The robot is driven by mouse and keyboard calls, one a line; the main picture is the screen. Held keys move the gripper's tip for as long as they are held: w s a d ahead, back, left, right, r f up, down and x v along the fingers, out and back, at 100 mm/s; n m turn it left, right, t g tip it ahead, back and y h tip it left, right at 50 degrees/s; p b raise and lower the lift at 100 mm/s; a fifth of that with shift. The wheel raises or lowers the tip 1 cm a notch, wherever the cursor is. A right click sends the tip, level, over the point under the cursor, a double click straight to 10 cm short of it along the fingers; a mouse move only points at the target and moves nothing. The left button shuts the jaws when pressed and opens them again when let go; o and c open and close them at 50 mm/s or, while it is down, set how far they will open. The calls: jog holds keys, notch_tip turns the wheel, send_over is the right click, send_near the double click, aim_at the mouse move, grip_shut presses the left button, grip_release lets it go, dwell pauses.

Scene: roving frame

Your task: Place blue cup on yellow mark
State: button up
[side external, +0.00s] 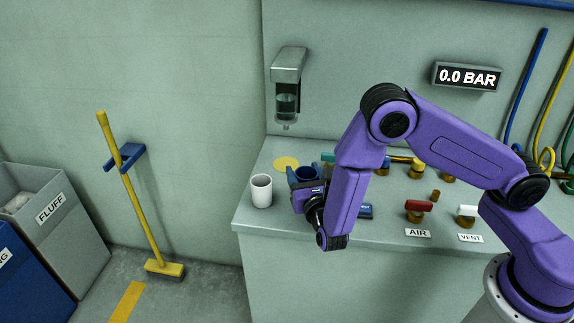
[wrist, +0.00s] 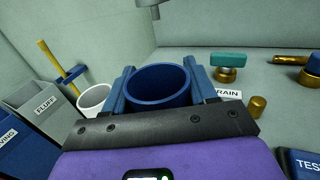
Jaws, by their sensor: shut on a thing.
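My gripper (side external: 305,178) is shut on the blue cup (side external: 308,172), which is upright; whether it touches the bench cannot be told. In the wrist view the blue cup (wrist: 160,88) sits between the two blue fingers of my gripper (wrist: 159,84), its open rim facing up and its inside empty. The yellow mark (side external: 285,163) is a flat round disc on the bench, just behind and left of the cup in the side view. It is clear of objects there and does not show in the wrist view. The cup's lower part is hidden by my gripper.
A white cup (side external: 261,191) stands left of my gripper near the bench's left end. A wall dispenser (side external: 288,85) hangs above the yellow mark. Valves with a red handle (side external: 418,206) and a white handle (side external: 466,211) stand to the right. A broom (side external: 133,200) leans on the wall.

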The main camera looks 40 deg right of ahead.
jog(key=x, duration=1.8)
jog(key=shift+w+f, duration=0.2)
jog(key=shift+f, duration=0.05)
jog(key=shift+w+d+f, duration=0.1)
jog(key=shift+w+f, duration=0.1)
jog(key=shift+f, duration=0.4)
jog(key=shift+w+d+f, duration=0.1)
jog(key=shift+w+f, duration=0.1)
jog(key=shift+f, duration=0.4)
jog(key=shift+a+f, duration=0.1)
jog(key=shift+f, duration=0.45)
jog(key=shift+f, duration=0.1)
jog(key=o, duration=1.1)
jog(key=shift+o, duration=0.2)
